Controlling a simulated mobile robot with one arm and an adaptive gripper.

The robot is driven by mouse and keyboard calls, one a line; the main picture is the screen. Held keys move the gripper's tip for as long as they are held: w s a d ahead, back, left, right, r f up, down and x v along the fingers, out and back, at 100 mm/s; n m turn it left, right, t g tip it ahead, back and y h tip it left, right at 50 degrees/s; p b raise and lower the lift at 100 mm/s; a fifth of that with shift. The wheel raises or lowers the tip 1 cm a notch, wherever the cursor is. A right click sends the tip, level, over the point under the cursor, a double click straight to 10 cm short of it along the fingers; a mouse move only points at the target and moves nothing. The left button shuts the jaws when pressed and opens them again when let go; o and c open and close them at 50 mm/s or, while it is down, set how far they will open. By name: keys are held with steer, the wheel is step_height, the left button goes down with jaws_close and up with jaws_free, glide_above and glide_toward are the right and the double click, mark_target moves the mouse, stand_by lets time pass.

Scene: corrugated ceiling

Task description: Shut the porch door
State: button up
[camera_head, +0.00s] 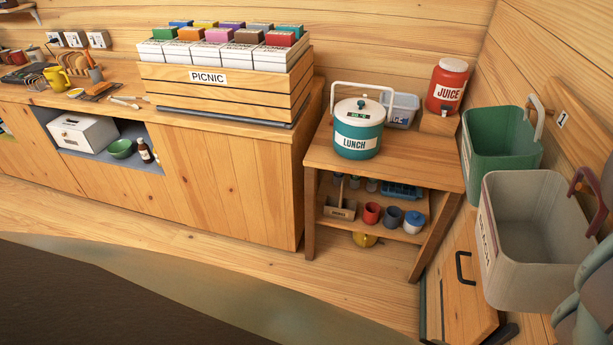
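No full-size door can be made out for certain in the head view. A low wooden panel with a black pull handle (463,268) and dark edging stands at the lower right, below the bins. I cannot tell whether this panel (468,302) is a cabinet front or belongs to the porch door. Its lower end runs close to the picture's bottom edge.
A wooden side table (395,166) carries a teal lunch cooler (359,130) and a red juice jar (447,88). A green bin (498,148) and a beige bin (533,240) are at right. A long wooden counter (215,175) lines the back. Floor (250,265) shows in front.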

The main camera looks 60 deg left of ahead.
steer(key=shift+o, duration=0.3)
jaws_close()
